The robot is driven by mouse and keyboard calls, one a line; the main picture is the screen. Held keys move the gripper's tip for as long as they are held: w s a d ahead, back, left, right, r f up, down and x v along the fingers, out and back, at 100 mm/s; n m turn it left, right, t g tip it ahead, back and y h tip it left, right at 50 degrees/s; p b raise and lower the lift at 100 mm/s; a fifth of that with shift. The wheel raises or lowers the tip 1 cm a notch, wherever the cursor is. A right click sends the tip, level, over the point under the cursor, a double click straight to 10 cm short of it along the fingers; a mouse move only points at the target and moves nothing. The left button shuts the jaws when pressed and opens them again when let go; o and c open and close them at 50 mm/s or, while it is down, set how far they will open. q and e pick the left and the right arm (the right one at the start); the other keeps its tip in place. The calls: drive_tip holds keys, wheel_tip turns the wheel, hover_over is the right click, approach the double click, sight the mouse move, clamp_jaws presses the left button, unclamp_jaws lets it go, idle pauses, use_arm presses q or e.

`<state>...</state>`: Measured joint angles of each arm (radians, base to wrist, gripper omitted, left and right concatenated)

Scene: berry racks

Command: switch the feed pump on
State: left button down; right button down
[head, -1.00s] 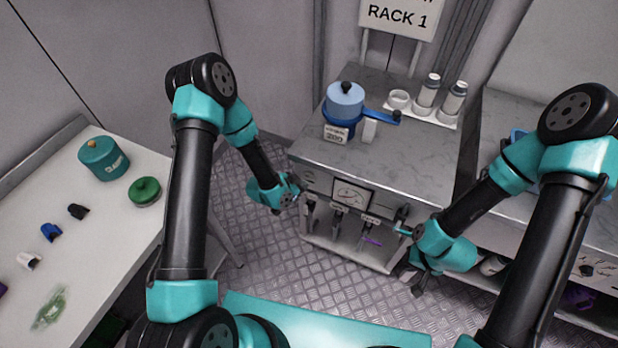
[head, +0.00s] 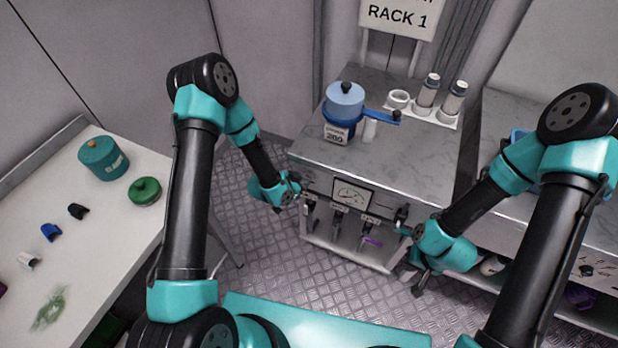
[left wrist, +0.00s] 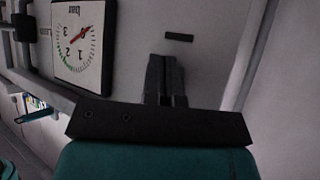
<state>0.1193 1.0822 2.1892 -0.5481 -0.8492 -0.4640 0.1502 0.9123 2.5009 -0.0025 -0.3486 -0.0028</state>
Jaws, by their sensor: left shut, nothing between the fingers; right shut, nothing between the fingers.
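My left gripper (head: 296,190) is at the left end of the grey cabinet's front (head: 325,184), left of a white dial gauge (head: 352,195). In the left wrist view its fingers (left wrist: 166,80) are shut and empty, pointing at a plain grey panel. A short dark bar (left wrist: 179,37) lies on that panel just beyond the fingertips; whether it is the pump switch I cannot tell. The gauge (left wrist: 80,45) has a red needle near the 3. My right gripper (head: 418,285) is shut, low at the cabinet's right front. No part is readably labelled as the feed pump.
Several dark taps (head: 338,219) hang below the gauge. A white table (head: 95,225) is at left, a bench (head: 585,225) at right.

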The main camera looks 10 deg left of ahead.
use_arm(q)
drive_tip(key=shift+w+d, duration=0.1)
drive_tip(key=shift+w, duration=0.35)
idle(0.8)
drive_tip(key=shift+s+a, duration=0.25)
drive_tip(key=shift+s, duration=0.65)
drive_tip(key=shift+s, duration=0.1)
drive_tip(key=shift+s+a, duration=0.2)
drive_tip(key=shift+s, duration=0.75)
drive_tip(key=shift+s+a, duration=0.2)
drive_tip(key=shift+s, duration=0.75)
drive_tip(key=shift+s+a, duration=0.2)
drive_tip(key=shift+s, duration=0.75)
